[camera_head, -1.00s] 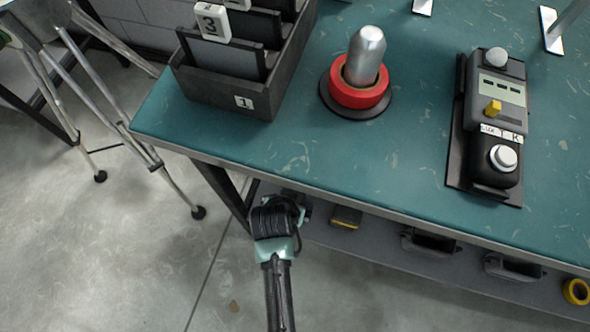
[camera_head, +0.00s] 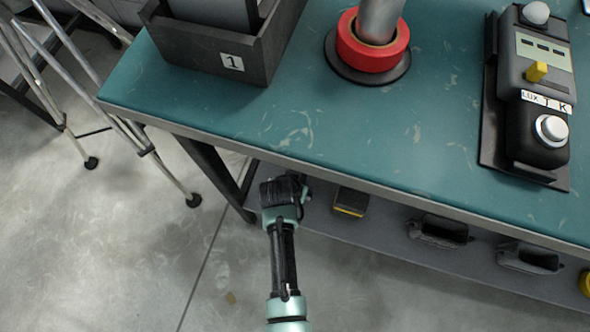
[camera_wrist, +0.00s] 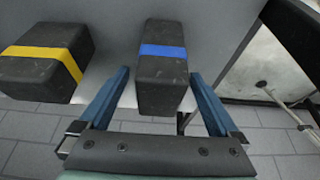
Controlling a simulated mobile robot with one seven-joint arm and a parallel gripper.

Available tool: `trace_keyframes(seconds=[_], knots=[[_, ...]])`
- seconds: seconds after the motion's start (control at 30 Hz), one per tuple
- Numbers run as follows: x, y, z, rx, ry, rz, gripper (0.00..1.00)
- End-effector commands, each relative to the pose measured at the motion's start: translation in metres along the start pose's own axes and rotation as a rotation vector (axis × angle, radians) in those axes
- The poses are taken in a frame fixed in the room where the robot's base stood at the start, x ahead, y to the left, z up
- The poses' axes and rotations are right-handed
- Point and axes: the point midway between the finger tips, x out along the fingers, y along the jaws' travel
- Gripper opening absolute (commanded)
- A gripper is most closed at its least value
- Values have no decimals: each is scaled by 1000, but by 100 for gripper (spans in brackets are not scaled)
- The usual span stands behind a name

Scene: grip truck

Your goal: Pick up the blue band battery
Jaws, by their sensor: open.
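The blue band battery (camera_wrist: 164,83) is a dark block with a blue stripe, in the middle of the wrist view, on the grey lower shelf (camera_wrist: 205,32). My gripper (camera_wrist: 160,76) is open, with its blue fingers on the left and right of the battery's near end. Gaps show between the fingers and the battery, and nothing is held. In the head view my gripper (camera_head: 300,186) reaches under the bench edge, where its fingers and the blue band battery are hidden.
A yellow band battery (camera_wrist: 45,68) sits just left of the blue one; it also shows in the head view (camera_head: 350,202). The bench top (camera_head: 270,125) overhangs the shelf. A bench leg (camera_head: 217,172) stands left of my gripper. Dark trays (camera_head: 440,231) sit further right.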

Motion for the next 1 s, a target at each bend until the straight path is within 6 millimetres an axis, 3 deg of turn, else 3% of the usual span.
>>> trace_keyframes(seconds=[0.03, 0.13, 0.43, 0.9, 1.0], knots=[[12, -1, 2, 0, 1, 0, 98], [21, 0, 1, 0, 0, 0, 98], [22, 0, 0, -1, 0, -1, 98], [22, 0, 0, -1, 0, 0, 13], [22, 0, 0, -1, 0, 0, 0]])
